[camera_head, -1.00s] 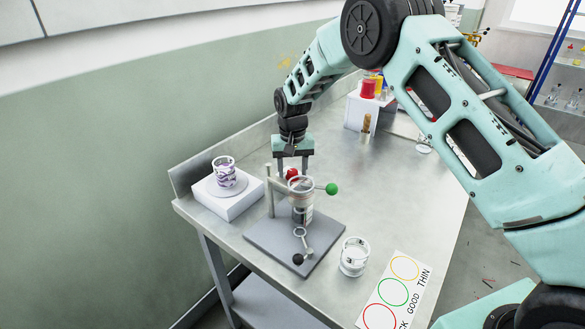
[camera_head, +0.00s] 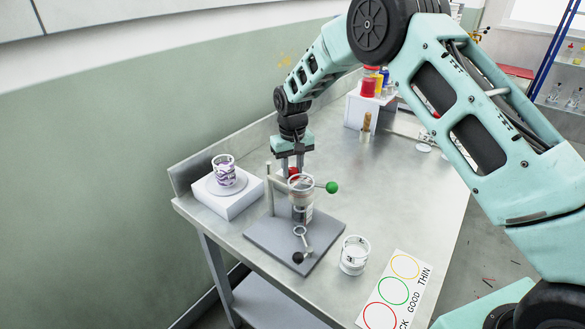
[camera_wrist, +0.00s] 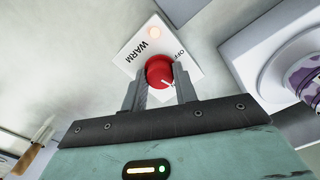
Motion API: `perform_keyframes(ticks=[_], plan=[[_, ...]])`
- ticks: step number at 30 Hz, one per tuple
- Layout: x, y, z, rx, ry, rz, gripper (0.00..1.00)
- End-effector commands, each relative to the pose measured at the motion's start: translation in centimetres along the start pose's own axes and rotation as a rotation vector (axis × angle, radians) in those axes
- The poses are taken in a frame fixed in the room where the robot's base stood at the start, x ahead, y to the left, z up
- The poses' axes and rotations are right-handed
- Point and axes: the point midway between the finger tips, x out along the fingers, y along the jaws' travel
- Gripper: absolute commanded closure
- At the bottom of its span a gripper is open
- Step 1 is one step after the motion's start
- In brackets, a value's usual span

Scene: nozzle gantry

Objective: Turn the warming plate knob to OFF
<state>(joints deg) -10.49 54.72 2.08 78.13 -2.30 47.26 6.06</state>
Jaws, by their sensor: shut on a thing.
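The red knob (camera_wrist: 158,70) sits on a white panel (camera_wrist: 129,58) with the words WARM and OFF in the wrist view. Its small white mark is at the knob's lower right in that view, not beside either word. A pale orange lamp (camera_wrist: 154,32) on the panel looks lit. My gripper (camera_wrist: 160,74) is shut on the knob, one finger on each side. In the head view my gripper (camera_head: 292,165) reaches down behind the stand, and the knob is partly hidden. A white box (camera_head: 231,206) with a round plate holds a purple-patterned beaker (camera_head: 223,172).
A grey stand (camera_head: 265,234) with a clear cup (camera_head: 301,188) and a green-ended lever (camera_head: 332,187) is close in front of my gripper. A glass beaker (camera_head: 354,255) and a card with coloured rings (camera_head: 404,267) lie to the right. A brush-like tool (camera_head: 366,127) stands behind.

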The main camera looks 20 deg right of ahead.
Motion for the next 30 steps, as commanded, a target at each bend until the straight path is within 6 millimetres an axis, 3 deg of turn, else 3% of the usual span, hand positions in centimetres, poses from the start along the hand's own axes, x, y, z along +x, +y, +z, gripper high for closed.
perform_keyframes(ticks=[30], plan=[[-0.13,0.01,-0.12,-0.958,0.004,0.0,0.94]])
